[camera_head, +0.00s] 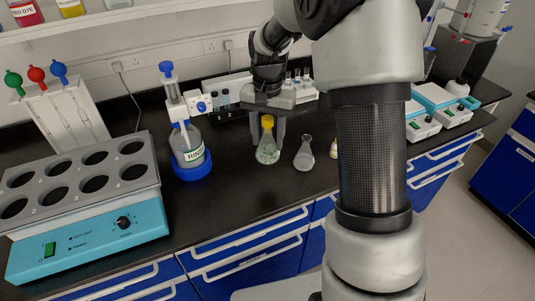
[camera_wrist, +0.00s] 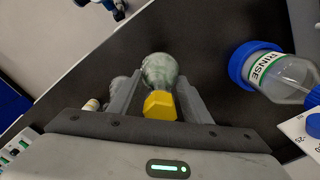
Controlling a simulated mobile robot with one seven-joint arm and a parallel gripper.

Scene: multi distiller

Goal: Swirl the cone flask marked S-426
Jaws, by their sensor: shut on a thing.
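A cone flask with a yellow stopper (camera_head: 267,152) is upright between the fingers of my gripper (camera_head: 268,135), at the bench's front middle. In the wrist view the same flask (camera_wrist: 160,72) lies between the two fingers (camera_wrist: 158,98), its yellow stopper towards the palm. My gripper is shut on it at the neck. I cannot tell whether its base touches the bench. A second cone flask (camera_head: 304,155), clear and without a visible stopper, stands just right of it. I cannot read a marking on either flask.
A RINSE bottle (camera_head: 187,146) with a blue base stands left of my gripper. A blue heating block (camera_head: 88,248) with round wells and a pipette stand (camera_head: 62,115) are further left. Tube racks (camera_head: 230,108) stand behind. Turquoise-fronted devices (camera_head: 437,105) are at the right.

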